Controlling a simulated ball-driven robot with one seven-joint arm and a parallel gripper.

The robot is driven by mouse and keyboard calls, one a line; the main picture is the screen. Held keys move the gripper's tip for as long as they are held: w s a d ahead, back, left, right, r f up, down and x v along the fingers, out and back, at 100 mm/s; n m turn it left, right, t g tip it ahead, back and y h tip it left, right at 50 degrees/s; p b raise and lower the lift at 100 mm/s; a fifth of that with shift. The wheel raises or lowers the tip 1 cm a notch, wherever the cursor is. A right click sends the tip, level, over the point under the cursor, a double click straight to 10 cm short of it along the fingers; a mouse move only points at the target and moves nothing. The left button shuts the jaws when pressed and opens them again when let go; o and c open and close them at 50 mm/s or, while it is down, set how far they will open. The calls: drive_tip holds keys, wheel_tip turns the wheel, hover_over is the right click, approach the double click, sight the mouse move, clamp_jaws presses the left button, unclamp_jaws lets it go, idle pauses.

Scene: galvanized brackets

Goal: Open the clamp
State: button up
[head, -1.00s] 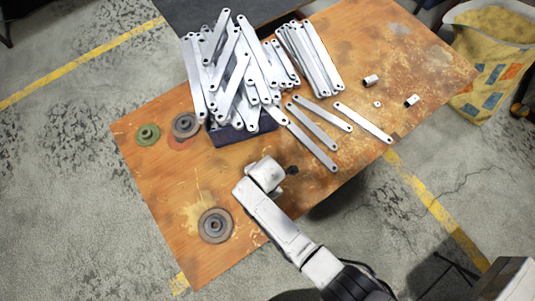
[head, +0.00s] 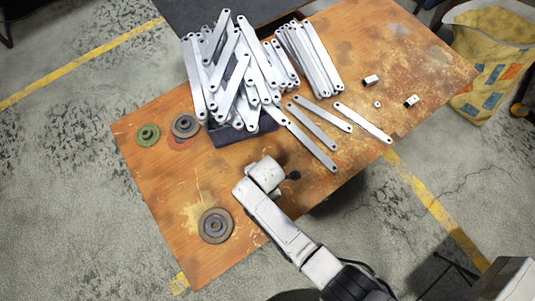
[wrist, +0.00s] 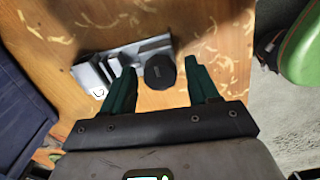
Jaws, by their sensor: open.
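In the wrist view, a grey metal piece with a black rounded knob (wrist: 160,72) lies over the scratched wooden table; it looks like the clamp (wrist: 95,72). Its metal body runs left from the knob, partly behind my left finger. My gripper (wrist: 160,68) has two green fingers, spread apart, one on each side of the knob with gaps showing. I cannot tell how far the knob is below the fingertips.
The table (head: 410,60) holds a dark bin (head: 235,132) heaped with metal bars, loose bars beside it, and small metal parts at right. Grey discs (head: 216,225) and a green disc (head: 147,135) lie at left. A green rounded object (wrist: 302,50) is at the wrist view's right.

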drive_tip(key=m, duration=0.7)
drive_tip(key=shift+m, duration=0.4)
drive_tip(key=m, duration=0.4)
drive_tip(key=shift+p, duration=0.3)
drive_tip(key=m, duration=0.4)
drive_tip(key=c, duration=1)
drive_tip(key=shift+o, duration=0.2)
